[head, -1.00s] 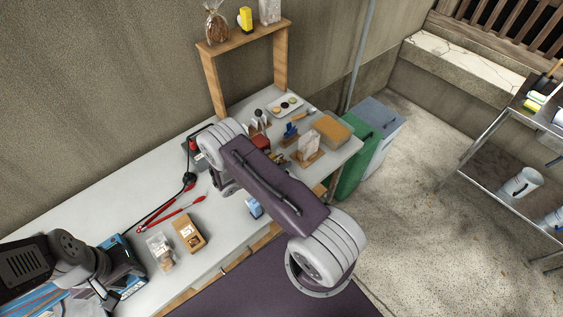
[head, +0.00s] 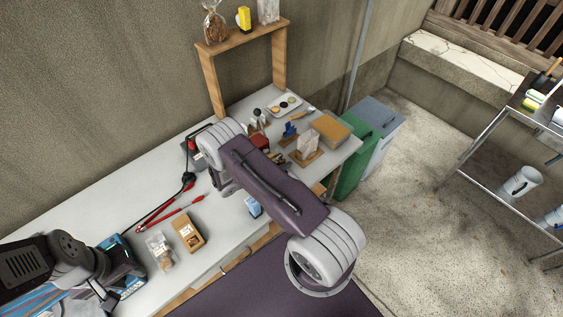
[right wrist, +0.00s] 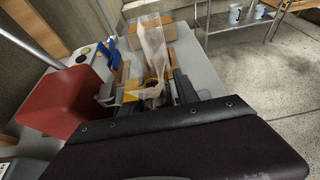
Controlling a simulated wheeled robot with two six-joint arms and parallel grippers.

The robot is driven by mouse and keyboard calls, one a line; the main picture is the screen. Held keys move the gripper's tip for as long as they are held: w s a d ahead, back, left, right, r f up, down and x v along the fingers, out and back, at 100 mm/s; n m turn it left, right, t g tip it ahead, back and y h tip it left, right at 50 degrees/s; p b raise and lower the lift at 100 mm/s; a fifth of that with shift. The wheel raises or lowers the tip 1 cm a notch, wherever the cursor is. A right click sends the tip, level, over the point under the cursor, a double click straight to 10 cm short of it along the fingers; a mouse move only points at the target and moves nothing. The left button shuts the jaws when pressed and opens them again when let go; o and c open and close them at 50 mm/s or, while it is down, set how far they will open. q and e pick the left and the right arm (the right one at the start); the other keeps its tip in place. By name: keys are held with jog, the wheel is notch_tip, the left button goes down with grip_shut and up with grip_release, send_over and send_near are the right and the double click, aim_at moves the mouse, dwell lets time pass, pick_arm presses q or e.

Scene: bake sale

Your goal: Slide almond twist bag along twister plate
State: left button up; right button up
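A clear bag (head: 308,144) stands upright on a small wooden board (head: 306,159) towards the table's right end; I take these for the almond twist bag and twister plate. In the right wrist view the clear bag (right wrist: 154,45) is ahead of my right gripper (right wrist: 150,93), with its narrow lower part between or just beyond the dark fingers. I cannot tell whether they touch it.
A red box (right wrist: 65,100) stands close on the left in the right wrist view. A blue item (head: 290,131) and a brown block (head: 330,129) are near the bag. Another filled bag (head: 161,250) and a kraft box (head: 188,232) lie at the table's front. Green bin (head: 357,157) stands beyond.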

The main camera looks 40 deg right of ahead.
jog(key=b+v, duration=0.2)
jog(key=v, duration=0.7)
